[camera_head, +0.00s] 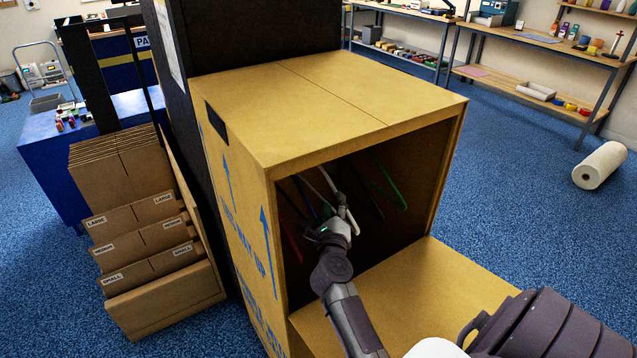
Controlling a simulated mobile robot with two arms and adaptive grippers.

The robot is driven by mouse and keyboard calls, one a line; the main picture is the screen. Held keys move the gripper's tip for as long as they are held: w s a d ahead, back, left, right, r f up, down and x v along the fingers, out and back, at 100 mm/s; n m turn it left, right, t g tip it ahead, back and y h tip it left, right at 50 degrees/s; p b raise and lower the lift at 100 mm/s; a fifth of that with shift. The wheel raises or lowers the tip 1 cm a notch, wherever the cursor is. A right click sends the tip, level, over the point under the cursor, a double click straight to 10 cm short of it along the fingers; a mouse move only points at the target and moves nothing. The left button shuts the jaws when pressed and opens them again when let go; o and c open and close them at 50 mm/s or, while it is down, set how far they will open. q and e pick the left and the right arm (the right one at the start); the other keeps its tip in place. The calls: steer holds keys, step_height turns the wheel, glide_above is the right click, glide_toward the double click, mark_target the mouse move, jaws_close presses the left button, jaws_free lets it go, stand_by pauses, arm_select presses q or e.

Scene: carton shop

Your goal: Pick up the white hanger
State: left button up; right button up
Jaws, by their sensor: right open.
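The white hanger (327,179) hangs inside an open cardboard wardrobe box (330,100), among other hangers. Only part of it shows, as a thin pale bar; my gripper covers some of the rest. My right gripper (336,212) reaches into the box through its open front, with its fingers open close to the white hanger. I cannot tell whether the fingers touch the hanger or are around it. My left gripper is not in view.
A green hanger (392,184) hangs to the right, a red one (291,245) to the left. The box walls and top surround the opening; its front flap (410,290) lies folded out below. A carton rack (150,240) stands left.

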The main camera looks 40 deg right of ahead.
mark_target(333, 188)
steer(key=shift+w+d+f, duration=0.1)
steer(key=shift+w+d, duration=0.55)
steer(key=shift+w, duration=0.15)
steer(key=b+x, duration=0.2)
steer(key=x, duration=0.2)
steer(key=shift+w+d, duration=0.1)
steer(key=shift+w, duration=0.3)
steer(key=shift+s+r, duration=0.15)
steer(key=shift+r, duration=0.1)
jaws_close()
